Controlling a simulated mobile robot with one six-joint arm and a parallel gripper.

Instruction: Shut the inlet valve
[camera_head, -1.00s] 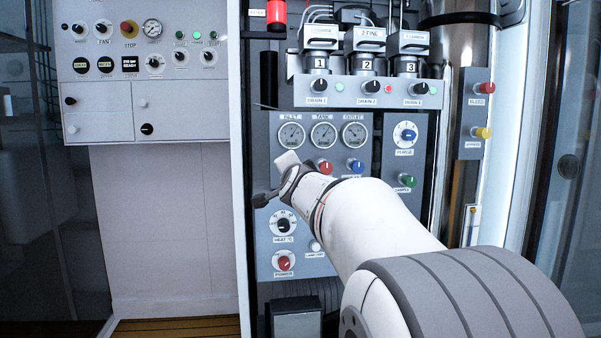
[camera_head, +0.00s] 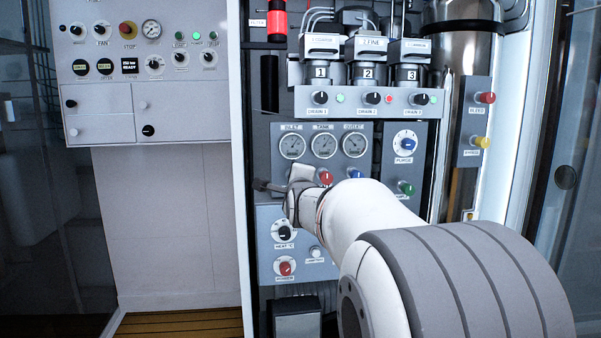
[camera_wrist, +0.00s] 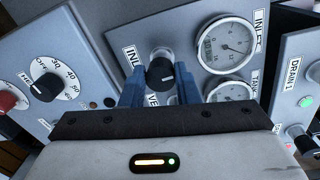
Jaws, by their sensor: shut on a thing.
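The inlet valve knob (camera_wrist: 160,72) is black with a pale pointer line. It stands on the grey panel by a partly covered label starting "INL" in the wrist view. My gripper (camera_wrist: 160,86) has its two blue fingers on either side of this knob and is shut on it. In the head view my gripper (camera_head: 300,190) is at the panel below the inlet gauge (camera_head: 292,146). There it hides the valve knob and the fingertips.
A red knob (camera_head: 326,177) and a blue knob (camera_head: 355,173) sit close to the right of my gripper, with a green knob (camera_head: 405,188) farther right. The heat dial (camera_head: 284,233) is just below. Drain switches (camera_head: 372,98) are above the gauges.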

